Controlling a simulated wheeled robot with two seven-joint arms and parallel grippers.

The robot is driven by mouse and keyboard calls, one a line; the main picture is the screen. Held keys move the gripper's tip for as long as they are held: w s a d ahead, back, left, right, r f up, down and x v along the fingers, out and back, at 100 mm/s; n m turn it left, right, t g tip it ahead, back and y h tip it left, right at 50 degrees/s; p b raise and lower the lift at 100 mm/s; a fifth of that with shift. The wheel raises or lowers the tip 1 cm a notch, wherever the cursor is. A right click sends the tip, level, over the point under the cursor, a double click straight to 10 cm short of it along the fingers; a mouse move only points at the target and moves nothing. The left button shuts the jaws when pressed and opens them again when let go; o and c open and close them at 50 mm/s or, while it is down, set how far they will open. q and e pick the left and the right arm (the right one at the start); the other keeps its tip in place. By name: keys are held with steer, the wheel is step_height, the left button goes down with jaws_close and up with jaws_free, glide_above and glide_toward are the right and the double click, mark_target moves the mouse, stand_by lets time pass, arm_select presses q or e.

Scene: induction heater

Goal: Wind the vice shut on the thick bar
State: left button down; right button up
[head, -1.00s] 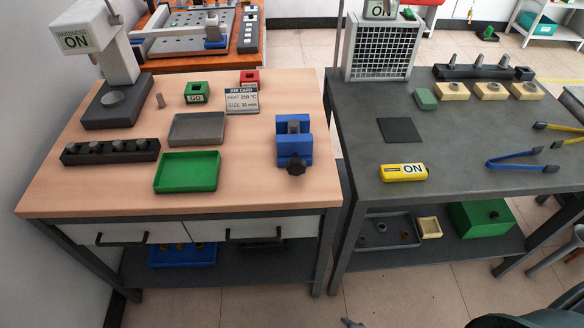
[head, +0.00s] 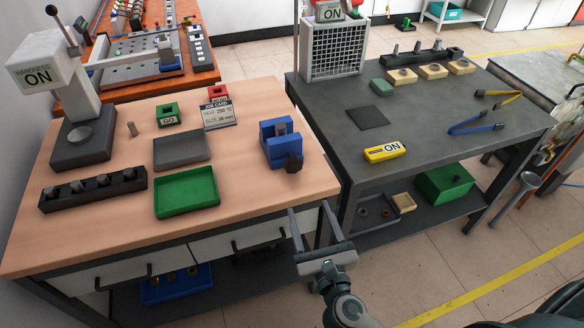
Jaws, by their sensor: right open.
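The blue vice (head: 279,146) stands near the right edge of the wooden bench. Its dark star-shaped handle (head: 293,163) faces the front. My left gripper is not in view.
On the wooden bench (head: 100,230) are a green tray (head: 187,206), a grey tray (head: 181,150), a dark rack of pegs (head: 93,189), a job card (head: 218,114) and a hardness tester (head: 62,85). The grey table (head: 335,120) holds a yellow meter (head: 385,152) and tongs (head: 475,126).

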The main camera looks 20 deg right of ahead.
mark_target(294, 168)
arm_select(q)
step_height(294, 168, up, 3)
steer(key=p, duration=0.3)
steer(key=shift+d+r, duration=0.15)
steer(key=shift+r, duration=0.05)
arm_select(e)
steer(key=w, duration=1.1)
steer(key=w+d, duration=0.1)
steer(key=w, duration=0.5)
steer(key=shift+w+f, duration=0.1)
steer(key=shift+w, duration=0.15)
steer(key=c, duration=1)
